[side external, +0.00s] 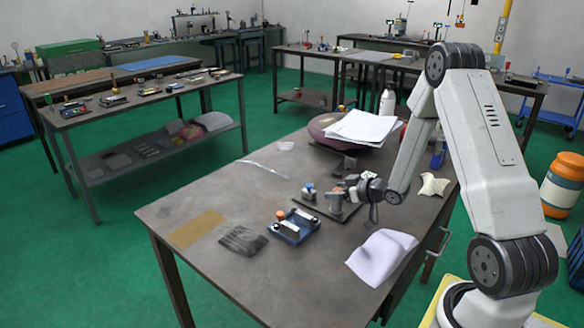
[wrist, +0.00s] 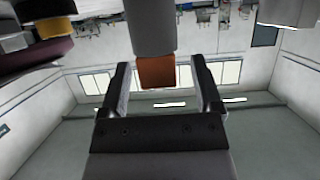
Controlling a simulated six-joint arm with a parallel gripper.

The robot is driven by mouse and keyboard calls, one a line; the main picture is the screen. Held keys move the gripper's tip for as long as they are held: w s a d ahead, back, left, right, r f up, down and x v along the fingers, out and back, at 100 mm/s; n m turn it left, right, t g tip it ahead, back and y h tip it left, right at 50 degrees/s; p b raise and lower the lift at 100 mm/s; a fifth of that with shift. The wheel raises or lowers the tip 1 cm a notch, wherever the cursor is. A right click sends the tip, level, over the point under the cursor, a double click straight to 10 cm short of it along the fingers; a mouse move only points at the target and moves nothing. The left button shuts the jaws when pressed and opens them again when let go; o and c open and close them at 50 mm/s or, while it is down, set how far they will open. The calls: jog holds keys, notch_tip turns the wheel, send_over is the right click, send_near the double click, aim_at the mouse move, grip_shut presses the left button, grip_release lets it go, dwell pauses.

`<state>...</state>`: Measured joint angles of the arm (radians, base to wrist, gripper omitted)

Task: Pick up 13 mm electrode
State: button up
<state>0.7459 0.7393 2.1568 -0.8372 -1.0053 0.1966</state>
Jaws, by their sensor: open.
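In the wrist view a grey cylinder with an orange-brown end, seemingly the electrode (wrist: 156,72), shows between the two fingers of my gripper (wrist: 160,64). A gap shows on each side of it, and the fingers are open. Its far part runs out of the top of the picture. In the side view my gripper (side external: 345,187) is low over the table, level with the ground, beside a dark plate (side external: 325,211) that bears small grey parts. The electrode is too small there to tell from those parts.
A crumpled white sheet (side external: 381,256) lies in front. A maroon round thing (side external: 320,130) with papers (side external: 362,127) is behind. The table's left part is mostly clear.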

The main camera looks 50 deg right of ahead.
aim_at(338, 190)
dwell(0.4)
grip_shut()
jog(key=shift+r, duration=0.1)
jog(key=shift+r, duration=4.95)
jog(key=shift+a, duration=0.1)
